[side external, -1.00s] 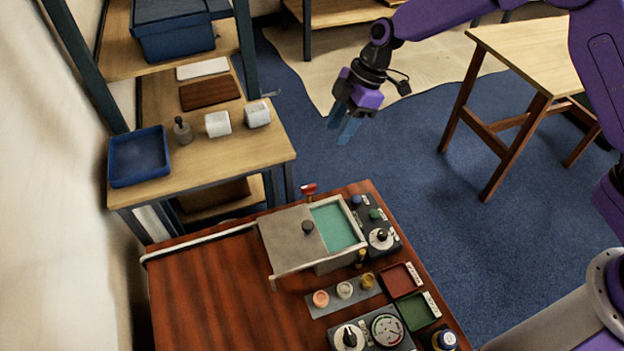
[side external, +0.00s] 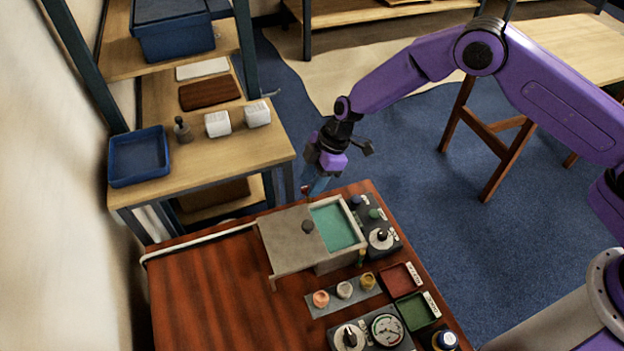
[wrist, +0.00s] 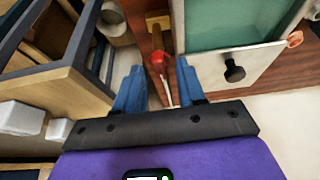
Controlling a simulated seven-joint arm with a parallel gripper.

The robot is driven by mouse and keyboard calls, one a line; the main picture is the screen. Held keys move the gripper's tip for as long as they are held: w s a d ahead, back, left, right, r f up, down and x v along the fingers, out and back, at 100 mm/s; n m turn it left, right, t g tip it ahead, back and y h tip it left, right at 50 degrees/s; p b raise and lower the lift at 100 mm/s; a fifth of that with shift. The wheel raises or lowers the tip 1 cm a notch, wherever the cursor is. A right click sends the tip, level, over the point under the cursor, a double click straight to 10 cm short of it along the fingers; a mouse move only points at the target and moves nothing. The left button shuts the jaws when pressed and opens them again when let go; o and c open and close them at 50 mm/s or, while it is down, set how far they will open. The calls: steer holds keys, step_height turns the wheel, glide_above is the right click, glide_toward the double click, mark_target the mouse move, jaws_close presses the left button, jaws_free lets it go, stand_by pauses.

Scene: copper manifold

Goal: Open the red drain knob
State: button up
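The red drain knob (wrist: 158,62) shows in the wrist view as a red head with a pale lever, in front of and between my blue fingertips. In the side view it is almost wholly hidden behind my gripper (side external: 316,186). My gripper, also in the wrist view (wrist: 157,72), is open, with a clear gap between its two fingers. It points down at the knob beside the back of the grey tank (side external: 290,240). I cannot tell whether a finger touches the knob.
The tank has a green basin (side external: 337,227) and a lid with a black knob (side external: 307,226). A control box with a dial (side external: 381,238) stands to its right. A wooden shelf bench (side external: 240,155) with a blue tray (side external: 139,157) is close on the left.

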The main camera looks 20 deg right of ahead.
steer(key=shift+f, duration=0.2)
jaws_close()
steer(key=shift+a+m, duration=0.1)
steer(key=shift+m, duration=0.2)
steer(key=m, duration=0.1)
steer(key=m+t, duration=0.1)
steer(key=m, duration=0.2)
steer(key=shift+s+t, duration=0.25)
steer(key=shift+t, duration=0.15)
steer(key=shift+a+m+t+h, duration=0.1)
steer(key=shift+m+t+h, duration=0.4)
steer(key=shift+m, duration=1.3)
steer(key=shift+s+m+t+h, duration=0.15)
steer(key=shift+m+t+h, duration=0.25)
steer(key=shift+m, duration=0.8)
